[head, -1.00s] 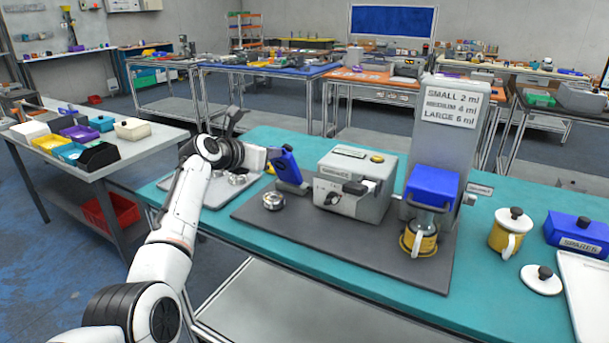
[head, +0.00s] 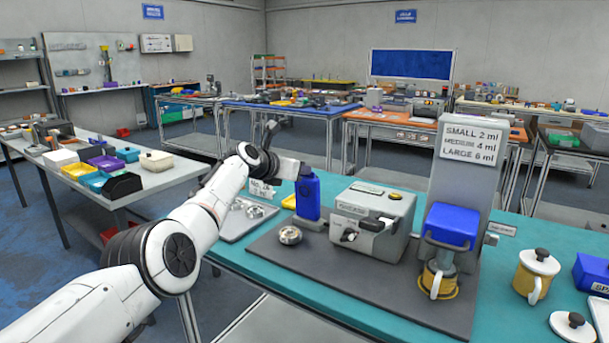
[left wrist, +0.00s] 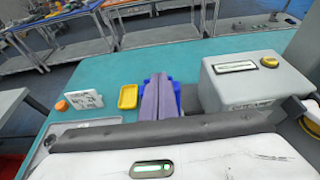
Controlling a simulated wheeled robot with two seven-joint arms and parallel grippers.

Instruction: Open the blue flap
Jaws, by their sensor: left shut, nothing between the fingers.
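The blue flap (head: 308,197) stands nearly upright on the dark grey mat, left of the grey machine (head: 372,215). Blue also shows at the sides of my fingers in the left wrist view (left wrist: 177,98), mostly hidden behind them. My left gripper (head: 303,171) is at the flap's upper end in the head view; its fingertips are hard to make out there. In the left wrist view its two fingers (left wrist: 162,85) lie together, shut and empty, over the blue. I cannot tell whether they touch it. My right gripper is not in view.
A round metal part (head: 289,235) sits on the mat in front of the flap. A dispenser with a blue block (head: 451,224) stands right of the machine.

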